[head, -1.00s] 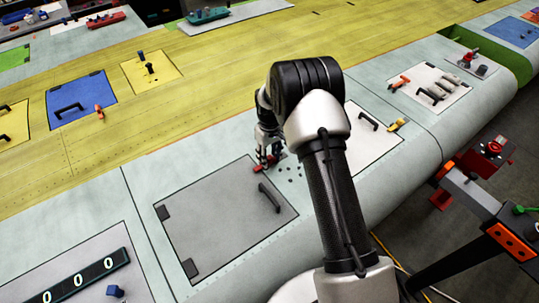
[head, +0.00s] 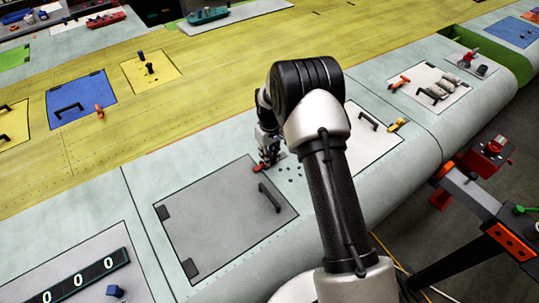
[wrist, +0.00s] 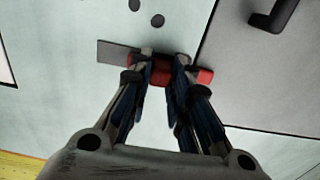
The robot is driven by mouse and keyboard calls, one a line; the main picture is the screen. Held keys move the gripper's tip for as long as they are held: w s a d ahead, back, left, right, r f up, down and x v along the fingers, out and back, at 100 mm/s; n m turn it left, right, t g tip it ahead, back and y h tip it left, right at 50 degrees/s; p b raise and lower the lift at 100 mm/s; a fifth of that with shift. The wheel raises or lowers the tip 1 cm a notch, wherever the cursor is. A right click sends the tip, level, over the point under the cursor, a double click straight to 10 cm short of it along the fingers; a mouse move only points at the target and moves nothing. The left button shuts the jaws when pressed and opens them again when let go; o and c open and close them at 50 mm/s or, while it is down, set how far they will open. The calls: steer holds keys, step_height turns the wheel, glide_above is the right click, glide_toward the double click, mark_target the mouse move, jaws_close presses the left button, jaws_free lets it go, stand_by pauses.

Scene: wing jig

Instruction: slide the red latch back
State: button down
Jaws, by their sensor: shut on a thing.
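The red latch (wrist: 205,76) shows in the wrist view beside a flat grey plate (wrist: 116,52). Its red end reaches to the edge of the grey panel (wrist: 262,75). My gripper (wrist: 162,66) is shut on the latch, with a finger on each side and red showing between them. In the head view my gripper (head: 268,157) points down at the panel's far right corner. Only a small red part of the latch (head: 259,168) shows there; the fingers hide the rest.
The grey panel (head: 215,225) carries a dark handle (head: 270,198) close to my gripper. Several dark holes (head: 290,168) lie beside the latch. A white panel with a yellow latch (head: 397,125) lies to the right.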

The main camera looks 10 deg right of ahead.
steer(key=d, duration=0.1)
steer(key=w+d+b, duration=0.1)
steer(key=d, duration=0.1)
steer(key=shift+w+d+b, duration=0.3)
steer(key=shift+d+b, duration=0.05)
steer(key=shift+a+r, duration=0.1)
steer(key=c, duration=1.6)
jaws_free()
steer(key=shift+o, duration=0.6)
step_height(320, 180, up, 12)
